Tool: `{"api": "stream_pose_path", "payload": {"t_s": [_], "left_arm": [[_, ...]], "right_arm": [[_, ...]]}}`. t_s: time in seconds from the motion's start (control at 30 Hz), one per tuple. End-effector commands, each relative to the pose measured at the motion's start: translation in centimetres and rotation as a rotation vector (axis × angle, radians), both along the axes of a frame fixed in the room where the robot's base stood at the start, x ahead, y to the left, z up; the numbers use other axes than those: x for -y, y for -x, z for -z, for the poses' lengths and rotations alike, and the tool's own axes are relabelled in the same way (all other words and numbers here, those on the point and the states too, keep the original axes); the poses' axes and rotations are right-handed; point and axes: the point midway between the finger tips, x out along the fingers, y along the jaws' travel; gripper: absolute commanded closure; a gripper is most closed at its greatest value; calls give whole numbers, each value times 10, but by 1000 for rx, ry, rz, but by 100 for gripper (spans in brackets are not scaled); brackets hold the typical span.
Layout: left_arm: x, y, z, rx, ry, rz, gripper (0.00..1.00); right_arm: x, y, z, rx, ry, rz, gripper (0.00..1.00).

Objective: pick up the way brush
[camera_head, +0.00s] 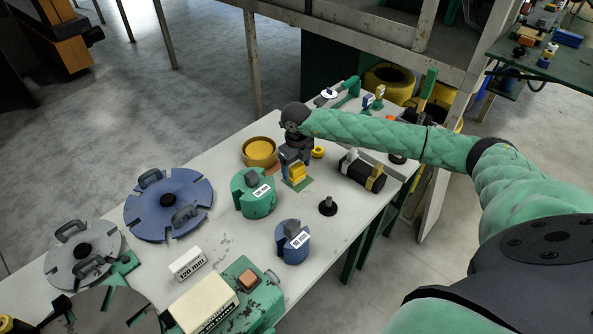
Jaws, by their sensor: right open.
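My right arm reaches in from the right across the bench. My right gripper (296,163) is dark, points down and is open, low over the white bench. Right at its fingers is a small yellow block (298,173) with a flat green piece under it. I cannot tell for sure whether this is the way brush, as the gripper covers part of it. I see no contact clearly. My left gripper is not in view.
Around the gripper on the bench (233,148) stand a yellow round dish (260,152), a green slotted cylinder (253,193), a blue one (292,241), a black knob (327,206) and a black roller with yellow bands (361,172). Blue (168,205) and grey discs lie left.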

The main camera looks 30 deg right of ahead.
Motion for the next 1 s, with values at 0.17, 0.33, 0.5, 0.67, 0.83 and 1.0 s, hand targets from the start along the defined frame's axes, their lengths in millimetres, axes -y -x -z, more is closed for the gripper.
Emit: {"api": "stream_pose_path", "payload": {"t_s": [0.17, 0.33, 0.5, 0.67, 0.83, 1.0], "left_arm": [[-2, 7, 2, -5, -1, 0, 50], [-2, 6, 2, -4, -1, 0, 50], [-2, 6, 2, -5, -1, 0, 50], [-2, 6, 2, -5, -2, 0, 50], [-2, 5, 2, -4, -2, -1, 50], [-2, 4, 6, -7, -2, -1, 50]], "right_arm": [[0, 0, 6, 1, 0, 0, 25], [0, 0, 6, 1, 0, -1, 25], [0, 0, 6, 1, 0, -1, 55], [0, 0, 6, 1, 0, -1, 75], [0, 0, 6, 1, 0, 0, 75], [0, 0, 2, 2, 0, 0, 75]]}}
